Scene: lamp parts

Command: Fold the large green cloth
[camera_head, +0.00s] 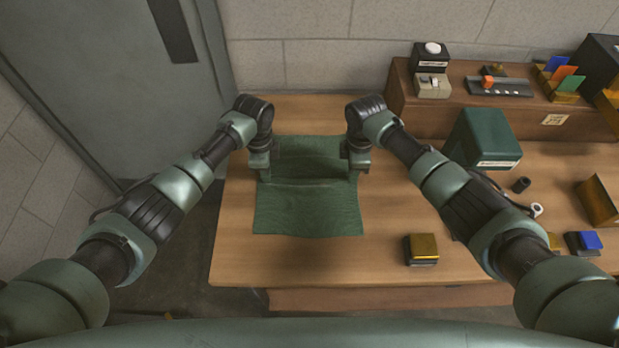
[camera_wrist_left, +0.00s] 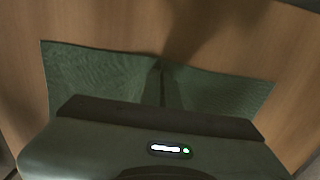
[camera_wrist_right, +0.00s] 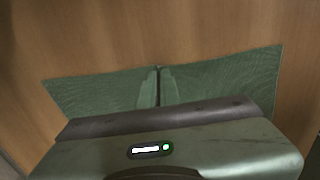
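The large green cloth (camera_head: 308,208) lies on the wooden table, its near part flat and its far part raised in a band between my grippers with a dark crease across it. My left gripper (camera_head: 263,172) is at the cloth's far left side and my right gripper (camera_head: 356,168) at its far right side. Both appear shut on the cloth, though the fingertips are hidden. The cloth shows with a pinched crease in the left wrist view (camera_wrist_left: 110,75) and in the right wrist view (camera_wrist_right: 220,85).
A dark green box (camera_head: 482,140) and a raised wooden shelf (camera_head: 440,110) with small items stand at the right. A small yellow-topped block (camera_head: 423,248) lies right of the cloth. The table (camera_head: 320,262) is bare in front of the cloth.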

